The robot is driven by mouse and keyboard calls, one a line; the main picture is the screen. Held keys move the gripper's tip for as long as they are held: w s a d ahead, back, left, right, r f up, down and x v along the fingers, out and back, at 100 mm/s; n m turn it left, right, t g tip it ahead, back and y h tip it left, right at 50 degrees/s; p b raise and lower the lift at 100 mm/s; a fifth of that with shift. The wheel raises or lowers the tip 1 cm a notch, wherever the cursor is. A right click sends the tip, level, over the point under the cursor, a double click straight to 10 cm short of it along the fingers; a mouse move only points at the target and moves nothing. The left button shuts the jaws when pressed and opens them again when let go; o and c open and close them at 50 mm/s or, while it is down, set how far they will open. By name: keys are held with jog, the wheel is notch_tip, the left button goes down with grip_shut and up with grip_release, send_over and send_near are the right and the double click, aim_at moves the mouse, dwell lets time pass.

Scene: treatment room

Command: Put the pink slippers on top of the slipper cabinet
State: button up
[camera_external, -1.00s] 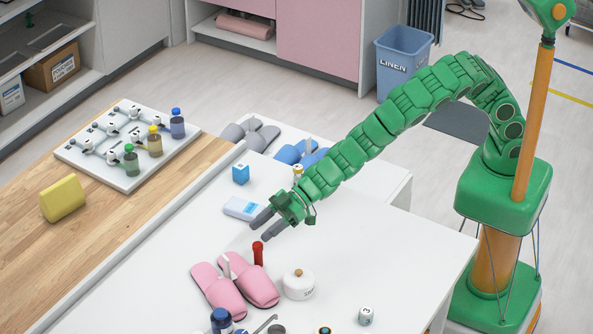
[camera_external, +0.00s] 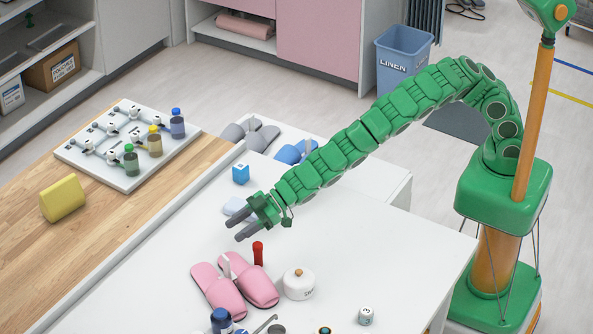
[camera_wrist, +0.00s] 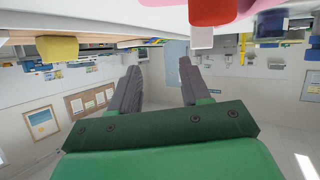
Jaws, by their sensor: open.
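The pair of pink slippers (camera_external: 219,291) lies side by side on the white table, toes toward the front, with a small white upright piece between them. A low white cabinet top (camera_external: 372,178) behind the table carries grey slippers (camera_external: 262,138) and blue slippers (camera_external: 291,153); it looks like the slipper cabinet. My gripper (camera_external: 234,230) is open and empty, above the table and behind the pink slippers, apart from them. Its two spread fingers also show in the wrist view (camera_wrist: 160,85), with nothing between them.
A red peg-like object (camera_external: 258,253) and a white lidded jar (camera_external: 298,284) stand close to the pink slippers. A blue bottle (camera_external: 221,320) is in front. A blue cube (camera_external: 240,174) and a partly hidden white-blue box (camera_external: 232,206) are near my gripper. The table's right side is mostly clear.

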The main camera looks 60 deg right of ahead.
aim_at(226, 264)
jog(key=shift+g, duration=0.9)
jog(key=s+a+f, duration=0.2)
jog(key=shift+s+a, duration=0.2)
jog(key=shift+s, duration=0.15)
jog(key=shift+s+a+r, duration=0.1)
jog(key=shift+s+a, duration=0.15)
jog(key=shift+s, duration=0.35)
jog(key=shift+w+a+f, duration=0.15)
jog(key=shift+a+f, duration=0.15)
jog(key=shift+a, duration=0.3)
jog(key=shift+w+a+f, duration=0.25)
jog(key=shift+a+f, duration=0.1)
jog(key=shift+s+x, duration=0.15)
jog(key=shift+x, duration=0.7)
jog(key=shift+s+x, duration=0.1)
jog(key=shift+x, duration=1.75)
jog(key=shift+c, duration=0.5)
grip_shut()
